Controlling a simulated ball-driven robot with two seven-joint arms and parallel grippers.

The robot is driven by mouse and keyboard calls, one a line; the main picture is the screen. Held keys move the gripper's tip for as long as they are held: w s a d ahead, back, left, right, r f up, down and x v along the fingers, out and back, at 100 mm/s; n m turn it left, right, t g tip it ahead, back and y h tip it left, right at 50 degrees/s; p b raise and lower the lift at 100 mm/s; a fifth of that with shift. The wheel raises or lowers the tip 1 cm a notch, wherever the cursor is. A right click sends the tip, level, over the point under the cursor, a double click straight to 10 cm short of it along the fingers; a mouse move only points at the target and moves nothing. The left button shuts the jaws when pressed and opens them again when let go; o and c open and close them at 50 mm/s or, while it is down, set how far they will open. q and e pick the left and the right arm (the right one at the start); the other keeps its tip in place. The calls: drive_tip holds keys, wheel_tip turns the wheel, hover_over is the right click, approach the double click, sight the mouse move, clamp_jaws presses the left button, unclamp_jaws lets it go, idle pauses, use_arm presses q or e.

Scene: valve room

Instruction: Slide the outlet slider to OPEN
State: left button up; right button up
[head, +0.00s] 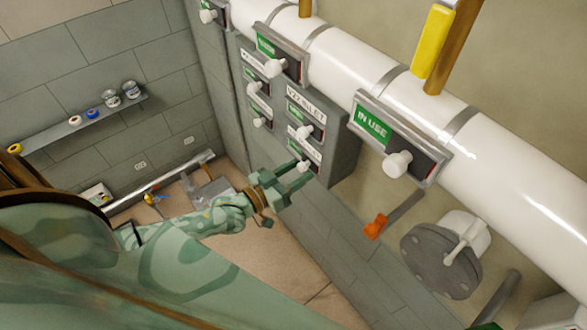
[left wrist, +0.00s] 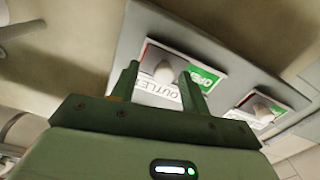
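The outlet slider is a small panel with a white knob (left wrist: 163,72), a green OPEN field and a red field, beside an OUTLET label (left wrist: 160,92) that appears upside down in the left wrist view. The knob sits nearer the red end and the green field is uncovered. In the head view, my left gripper (head: 300,172) reaches the lowest right panel with its knob (head: 303,166). My left gripper (left wrist: 160,88) is open, with its two fingers apart and the knob seen in line between them. I cannot tell whether they touch it. My right gripper is not in view.
Other sliders stand close by, including a panel (head: 303,118) above and one beside it in the left wrist view (left wrist: 262,108). A large IN USE slider (head: 405,140) is on the white pipe (head: 500,165). A flanged valve (head: 440,260) and an orange-ended lever (head: 376,226) are at right.

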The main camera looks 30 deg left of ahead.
use_arm(q)
drive_tip(key=shift+a, duration=0.15)
drive_tip(key=shift+s+a, duration=0.1)
drive_tip(key=shift+s, duration=0.3)
drive_tip(key=b+v, duration=0.1)
drive_tip(key=v, duration=1.4)
drive_tip(key=shift+s, duration=0.25)
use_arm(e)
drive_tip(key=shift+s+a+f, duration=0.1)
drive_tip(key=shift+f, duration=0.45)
